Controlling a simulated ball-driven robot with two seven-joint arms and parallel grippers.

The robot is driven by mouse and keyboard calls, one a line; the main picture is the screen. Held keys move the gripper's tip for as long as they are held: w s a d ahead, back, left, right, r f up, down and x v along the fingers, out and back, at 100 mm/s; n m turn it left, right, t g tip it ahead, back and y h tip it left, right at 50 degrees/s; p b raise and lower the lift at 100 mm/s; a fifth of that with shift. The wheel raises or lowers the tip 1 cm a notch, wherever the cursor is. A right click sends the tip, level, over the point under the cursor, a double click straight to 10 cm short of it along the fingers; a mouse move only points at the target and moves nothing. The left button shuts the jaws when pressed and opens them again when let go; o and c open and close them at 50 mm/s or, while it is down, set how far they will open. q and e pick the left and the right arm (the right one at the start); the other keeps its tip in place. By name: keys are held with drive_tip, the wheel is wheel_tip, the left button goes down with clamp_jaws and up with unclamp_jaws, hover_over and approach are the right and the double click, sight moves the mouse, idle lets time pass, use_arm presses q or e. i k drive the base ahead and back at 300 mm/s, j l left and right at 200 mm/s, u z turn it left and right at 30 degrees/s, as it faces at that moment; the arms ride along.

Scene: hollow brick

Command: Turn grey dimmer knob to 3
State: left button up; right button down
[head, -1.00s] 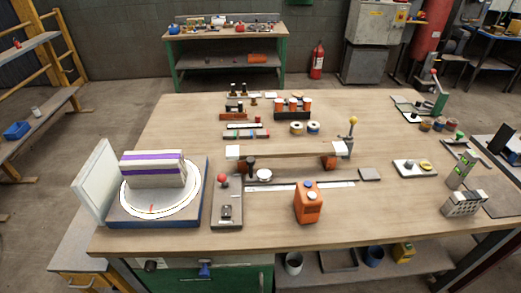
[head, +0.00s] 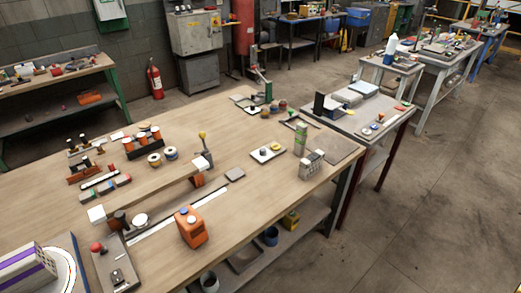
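A pale plate (head: 267,154) lies on the right part of the wooden workbench (head: 110,233). It bears a dark greyish knob (head: 263,150) and a yellow round part (head: 275,147). The greyish knob may be the grey dimmer knob, but it is too small to be sure. No numbers or pointer on it can be read. Neither of my grippers is in view.
An orange box-like block (head: 190,228) stands near the front edge. A grey-green upright device (head: 301,140) and a small pale block (head: 311,166) stand right of the plate. A second table (head: 372,126) adjoins at the right. Open floor (head: 440,210) lies beyond it.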

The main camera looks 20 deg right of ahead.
sight(263, 151)
drive_tip(key=z, duration=0.9)
